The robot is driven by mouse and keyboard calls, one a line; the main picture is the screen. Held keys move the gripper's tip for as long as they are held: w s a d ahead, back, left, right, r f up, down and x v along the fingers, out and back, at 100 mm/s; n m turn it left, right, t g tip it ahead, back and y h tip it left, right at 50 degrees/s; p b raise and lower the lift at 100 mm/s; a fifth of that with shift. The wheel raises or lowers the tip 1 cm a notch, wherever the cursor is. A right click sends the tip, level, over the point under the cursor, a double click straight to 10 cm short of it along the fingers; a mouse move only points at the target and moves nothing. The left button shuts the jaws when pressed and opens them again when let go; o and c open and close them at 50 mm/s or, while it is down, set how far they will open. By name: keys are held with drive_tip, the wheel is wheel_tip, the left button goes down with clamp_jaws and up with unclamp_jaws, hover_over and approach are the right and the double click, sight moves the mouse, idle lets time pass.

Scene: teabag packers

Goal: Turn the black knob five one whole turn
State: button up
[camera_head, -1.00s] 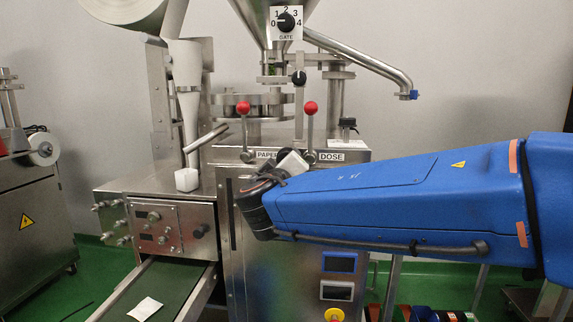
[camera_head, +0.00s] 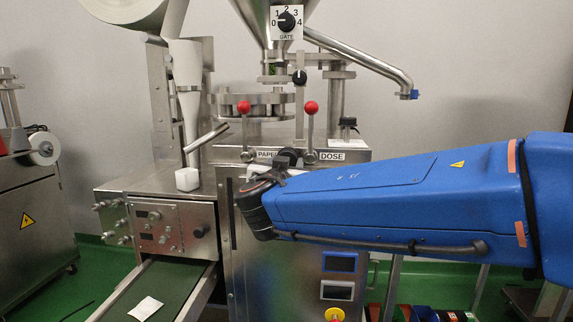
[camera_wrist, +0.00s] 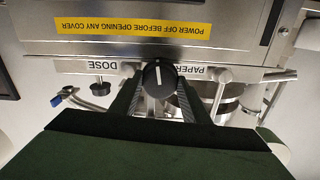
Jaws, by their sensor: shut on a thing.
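A round black knob (camera_wrist: 158,77) with a white pointer line is on the machine front, between the PAPER and DOSE labels, in the wrist view. The line runs nearly upright in that picture. My gripper (camera_wrist: 160,90) is shut on the knob, with one dark finger at each side of it. In the head view my gripper (camera_head: 287,160) is at the panel's top edge between the same labels. My wrist and fingers largely hide the knob there, and I cannot make out its pointer.
Two red-tipped levers (camera_head: 243,107) (camera_head: 311,107) stand just above the labels. The GATE knob (camera_head: 286,21) is higher on the hopper. A yellow warning strip (camera_wrist: 135,27) is near the knob in the wrist view. A conveyor (camera_head: 165,285) with a teabag lies lower left.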

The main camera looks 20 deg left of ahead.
drive_tip(key=shift+m, duration=0.8)
drive_tip(key=o, duration=1)
drive_tip(key=shift+o, duration=0.2)
drive_tip(key=shift+s, duration=0.15)
drive_tip(key=v, duration=1.7)
drive_tip(key=shift+s+a, duration=0.1)
